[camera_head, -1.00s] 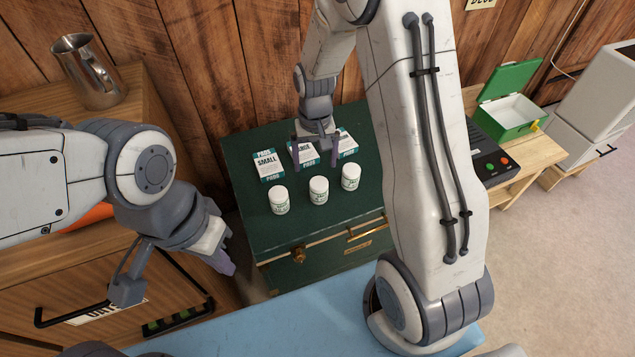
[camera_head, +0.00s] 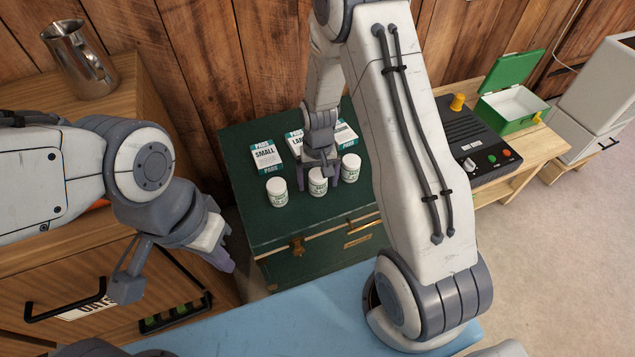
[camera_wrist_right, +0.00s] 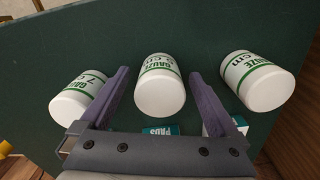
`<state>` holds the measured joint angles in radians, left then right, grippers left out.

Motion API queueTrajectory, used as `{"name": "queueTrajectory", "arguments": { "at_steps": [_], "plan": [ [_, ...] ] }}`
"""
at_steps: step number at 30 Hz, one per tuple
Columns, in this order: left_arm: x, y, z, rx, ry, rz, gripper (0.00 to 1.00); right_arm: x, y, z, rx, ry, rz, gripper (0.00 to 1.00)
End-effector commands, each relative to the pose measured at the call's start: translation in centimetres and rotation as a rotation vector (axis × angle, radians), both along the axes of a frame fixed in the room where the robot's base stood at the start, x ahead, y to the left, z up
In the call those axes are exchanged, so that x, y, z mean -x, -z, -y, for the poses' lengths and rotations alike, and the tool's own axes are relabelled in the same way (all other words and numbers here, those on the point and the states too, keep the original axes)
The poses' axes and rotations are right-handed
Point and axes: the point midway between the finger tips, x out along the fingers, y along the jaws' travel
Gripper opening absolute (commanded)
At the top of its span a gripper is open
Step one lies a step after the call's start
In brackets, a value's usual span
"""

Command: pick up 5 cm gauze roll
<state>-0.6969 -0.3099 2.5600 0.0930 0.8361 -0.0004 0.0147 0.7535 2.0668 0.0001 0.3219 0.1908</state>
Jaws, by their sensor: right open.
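Three white gauze rolls with green print stand in a row on the dark green trunk (camera_head: 262,235). The middle roll (camera_head: 317,188) appears in the right wrist view as the 5 cm gauze roll (camera_wrist_right: 160,92), though its print is partly blurred. My right gripper (camera_head: 320,182) is open, and in the wrist view its fingers (camera_wrist_right: 160,75) lie on either side of this roll with gaps showing. The roll marked 7 (camera_wrist_right: 78,97) is at left there, and the third roll (camera_wrist_right: 257,80) at right. My left gripper (camera_head: 218,257) hangs empty left of the trunk; its opening is unclear.
Packets of pads, one marked SMALL (camera_head: 266,153), lie behind the rolls. A wooden cabinet with a metal jug (camera_head: 80,60) stands left. A black device (camera_head: 470,140) and open green box (camera_head: 510,105) are right. A blue surface (camera_head: 300,320) is in front.

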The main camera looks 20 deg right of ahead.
Motion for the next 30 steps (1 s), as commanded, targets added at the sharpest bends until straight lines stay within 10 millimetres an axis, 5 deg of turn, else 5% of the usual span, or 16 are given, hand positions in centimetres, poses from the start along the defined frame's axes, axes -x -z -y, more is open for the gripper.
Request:
{"name": "queueTrajectory", "arguments": {
  "at_steps": [3,10,20,30],
  "plan": [
    [0.0,0.0,0.0,0.000,0.000,0.000,0.00,0.0,-0.1,0.0,0.000,0.000,0.001,0.92],
    [0.0,0.0,0.0,0.000,0.000,0.000,0.00,0.0,-0.1,0.0,0.000,0.000,0.001,0.07],
    [0.0,-0.2,0.0,0.000,0.000,0.000,0.00,-0.1,-0.5,0.0,0.000,0.000,0.002,0.07],
    [0.0,-1.4,0.0,0.000,0.000,0.000,0.00,0.5,-5.2,1.2,0.001,0.006,0.003,0.07]
  ]
}}
